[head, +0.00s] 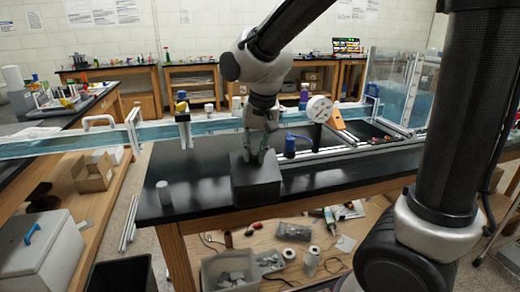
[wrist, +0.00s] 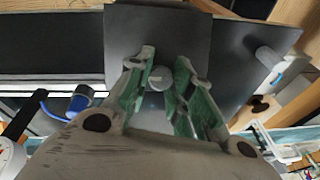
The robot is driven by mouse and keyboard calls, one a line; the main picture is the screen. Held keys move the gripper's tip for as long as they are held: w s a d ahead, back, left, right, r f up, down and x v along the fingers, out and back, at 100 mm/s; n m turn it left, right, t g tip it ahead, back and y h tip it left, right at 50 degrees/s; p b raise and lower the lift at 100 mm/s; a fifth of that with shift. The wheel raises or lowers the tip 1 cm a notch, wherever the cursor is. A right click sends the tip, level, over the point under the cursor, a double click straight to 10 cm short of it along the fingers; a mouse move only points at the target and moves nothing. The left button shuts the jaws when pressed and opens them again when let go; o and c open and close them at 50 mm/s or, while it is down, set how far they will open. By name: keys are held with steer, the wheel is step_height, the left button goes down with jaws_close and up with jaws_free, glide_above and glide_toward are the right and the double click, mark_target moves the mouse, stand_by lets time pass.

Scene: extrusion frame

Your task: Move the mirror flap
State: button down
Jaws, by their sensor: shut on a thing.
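A dark grey block with a flat top (head: 256,187) stands at the front edge of the black bench, and its flat top fills the middle of the wrist view (wrist: 190,32). I cannot tell for sure whether this is the mirror flap; no mirror face shows. My gripper (head: 257,155) points down onto its top. In the wrist view my gripper (wrist: 160,80) has its green-padded fingers on either side of a small round grey knob (wrist: 160,76) and is shut on it. The knob's lower part and its join to the top are hidden.
The black bench (head: 340,178) has free room right of the block. A grey-white cylinder (head: 164,193) stands to the left. A blue-handled fitting (head: 291,145) and a round white dial (head: 319,109) are close behind on the right. A long glass channel (head: 65,145) runs behind.

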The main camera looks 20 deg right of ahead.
mark_target(262, 176)
steer(key=shift+s+r, duration=0.2)
steer(key=shift+s, duration=0.15)
steer(key=c, duration=1.3)
jaws_free()
steer(key=shift+o, duration=0.2)
steer(key=v, duration=1.2)
